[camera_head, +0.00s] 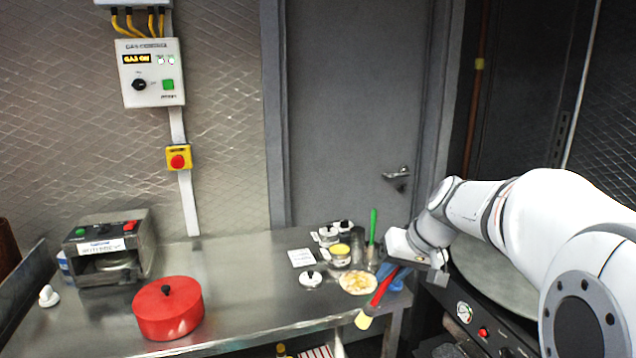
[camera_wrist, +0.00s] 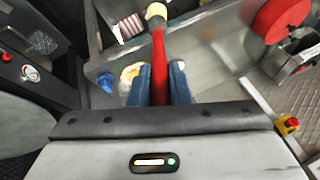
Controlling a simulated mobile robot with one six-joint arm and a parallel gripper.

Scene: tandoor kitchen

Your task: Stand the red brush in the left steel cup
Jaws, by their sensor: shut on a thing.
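The red brush (camera_head: 382,287) is held in my gripper (camera_head: 396,279), tilted, with its pale bristle end low and to the left, near the table's front edge. In the wrist view the red brush (camera_wrist: 158,62) lies between the blue fingers of my gripper (camera_wrist: 160,82), bristle end pointing away. A steel cup (camera_head: 357,246) stands at the back right of the steel table. A second steel cup (camera_head: 372,259) stands to its right with a green brush (camera_head: 373,226) upright in it. My gripper is in front of and right of both cups, apart from them.
A flatbread (camera_head: 357,282) lies in front of the cups. A red pot (camera_head: 168,309) stands left on the steel table (camera_head: 245,285), whose middle is clear. A round griddle (camera_head: 492,272) is at right.

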